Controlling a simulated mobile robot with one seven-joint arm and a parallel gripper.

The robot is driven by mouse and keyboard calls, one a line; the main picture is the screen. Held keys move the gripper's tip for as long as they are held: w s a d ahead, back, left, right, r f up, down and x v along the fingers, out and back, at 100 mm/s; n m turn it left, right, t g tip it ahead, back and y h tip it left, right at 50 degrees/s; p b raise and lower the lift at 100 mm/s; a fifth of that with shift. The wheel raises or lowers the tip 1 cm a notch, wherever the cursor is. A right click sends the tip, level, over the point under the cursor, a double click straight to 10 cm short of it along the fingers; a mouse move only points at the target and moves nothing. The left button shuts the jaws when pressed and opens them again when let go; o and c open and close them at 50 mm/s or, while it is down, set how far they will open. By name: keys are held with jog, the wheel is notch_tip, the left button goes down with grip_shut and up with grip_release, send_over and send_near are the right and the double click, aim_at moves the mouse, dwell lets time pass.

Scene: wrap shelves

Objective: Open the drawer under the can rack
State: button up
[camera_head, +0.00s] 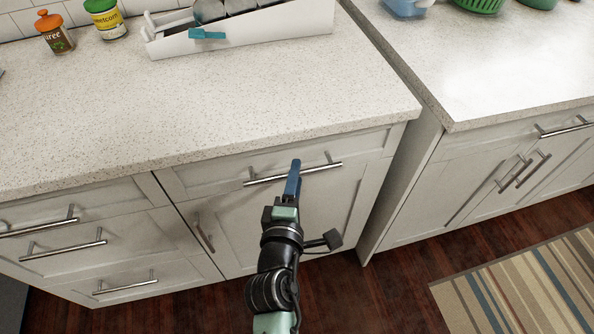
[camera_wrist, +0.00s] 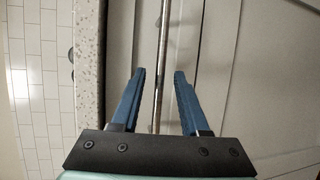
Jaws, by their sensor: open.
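The white can rack (camera_head: 245,36) with grey cans stands on the counter at the top of the head view. Below the counter edge is a shut white drawer (camera_head: 215,177) with a horizontal metal bar handle (camera_head: 325,168). My gripper (camera_head: 295,165) is at this handle, toward its right half, and hides part of it. In the wrist view the handle (camera_wrist: 162,50) runs between the two blue fingers of my gripper (camera_wrist: 160,72). The fingers are open, with a gap on each side of the bar. How deep the bar sits between them is hard to tell.
A cabinet door with its own handle (camera_head: 203,233) is below the drawer. More drawers (camera_head: 80,245) are at the left. A second counter (camera_head: 510,60) stands at the right beyond a gap. A striped rug (camera_head: 530,290) lies on the wood floor.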

jog(key=shift+x, duration=0.9)
grip_shut()
dwell(0.9)
